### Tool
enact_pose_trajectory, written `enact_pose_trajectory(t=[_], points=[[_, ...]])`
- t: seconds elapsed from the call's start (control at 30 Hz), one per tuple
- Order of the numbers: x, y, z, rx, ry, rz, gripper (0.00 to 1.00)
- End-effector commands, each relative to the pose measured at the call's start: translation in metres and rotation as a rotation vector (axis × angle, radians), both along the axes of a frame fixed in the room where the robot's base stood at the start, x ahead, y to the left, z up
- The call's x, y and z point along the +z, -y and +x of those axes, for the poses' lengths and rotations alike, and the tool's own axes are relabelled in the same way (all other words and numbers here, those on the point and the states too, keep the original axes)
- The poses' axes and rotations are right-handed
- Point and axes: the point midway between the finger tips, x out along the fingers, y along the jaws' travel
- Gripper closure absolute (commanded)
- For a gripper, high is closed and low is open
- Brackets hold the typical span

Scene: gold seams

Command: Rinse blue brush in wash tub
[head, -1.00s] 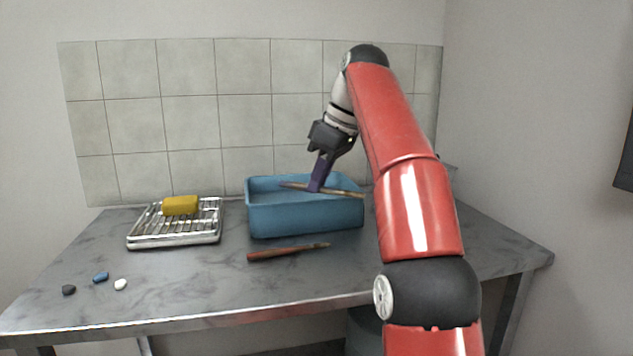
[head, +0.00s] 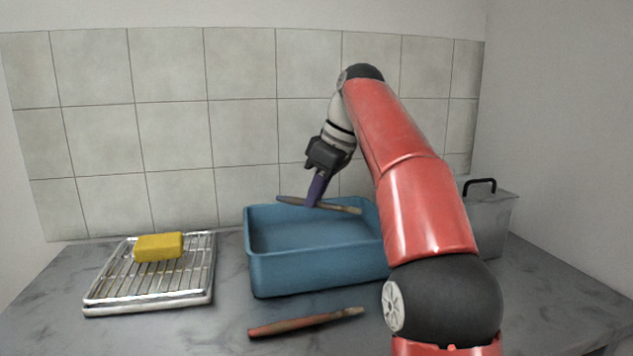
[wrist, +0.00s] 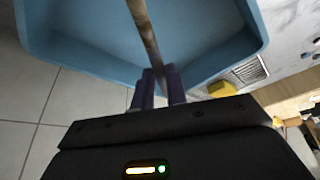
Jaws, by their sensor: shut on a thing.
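My gripper (head: 315,203) is shut on a thin brush (head: 345,209), gripped around its middle. The brush is slate-blue at its left end and tan towards its right end. It is nearly level and shows over the back part of the blue wash tub (head: 318,273), near the far rim. In the wrist view the brush (wrist: 145,30) runs out from between the purple fingers (wrist: 158,85) across the tub (wrist: 85,55). Its far end is cut off by the frame. I cannot tell whether the tub holds water.
A red-brown brush (head: 300,323) lies on the counter before the tub. A wire rack (head: 110,285) with a yellow sponge (head: 158,246) stands at left. A grey lidded bin (head: 492,220) with a black handle stands at right, behind my arm. The tiled wall is close behind.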

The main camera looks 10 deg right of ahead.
Motion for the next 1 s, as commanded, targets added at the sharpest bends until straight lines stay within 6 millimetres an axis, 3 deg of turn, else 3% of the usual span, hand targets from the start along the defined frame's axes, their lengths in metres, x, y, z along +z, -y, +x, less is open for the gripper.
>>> enact_pose_trajectory(t=[0.63, 1.0], points=[[-0.068, 0.0, 0.0, -0.001, -0.002, 0.0, 1.0], [-0.085, 0.0, 0.0, 0.0, 0.0, 0.0, 1.0]])
